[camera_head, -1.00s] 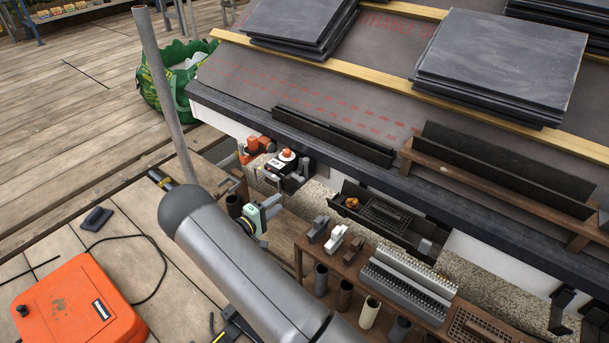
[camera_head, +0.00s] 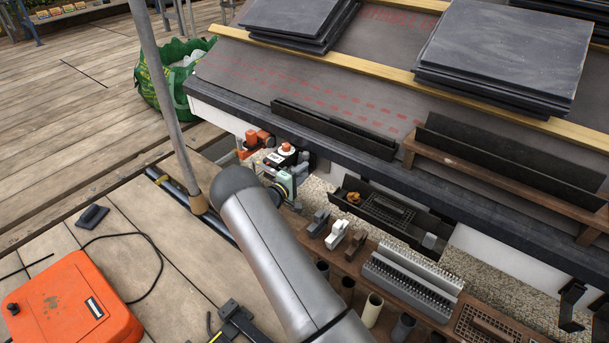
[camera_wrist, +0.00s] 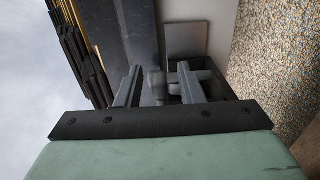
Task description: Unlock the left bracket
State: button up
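My gripper shows in the wrist view (camera_wrist: 160,84) with its two grey fingers apart. A grey knob-like part with a crosswise handle (camera_wrist: 157,84) lies between or just beyond the fingertips; I cannot tell if they touch it. It appears to belong to the left bracket, next to a dark box-like piece (camera_wrist: 217,85) and a flat grey plate (camera_wrist: 187,40). In the head view my gripper's teal body (camera_head: 285,183) is below the left part of the roof's front edge, beside the wall. My arm and the body hide most of the bracket and the fingertips there.
A wooden bench (camera_head: 345,262) with planes, tubes and a grey ribbed block (camera_head: 412,280) stands to the right. A metal pole (camera_head: 165,100) rises left of my arm.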

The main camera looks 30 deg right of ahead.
jog(key=shift+w+d, duration=0.3)
jog(key=shift+d, duration=0.35)
grip_shut()
jog(key=shift+r+n, duration=0.15)
jog(key=shift+n, duration=0.15)
jog(key=w+r+n+p, duration=0.1)
jog(key=n, duration=0.4)
jog(key=w+a+r+n+p, duration=0.1)
jog(key=n+p, duration=0.1)
jog(key=n, duration=0.4)
jog(key=w+r+n+p, duration=0.1)
jog(key=n, duration=0.5)
jog(key=shift+w+a+r+p, duration=0.2)
jog(key=shift+a+r+p, duration=0.05)
jog(key=shift+a+p, duration=0.15)
jog(key=shift+n, duration=0.3)
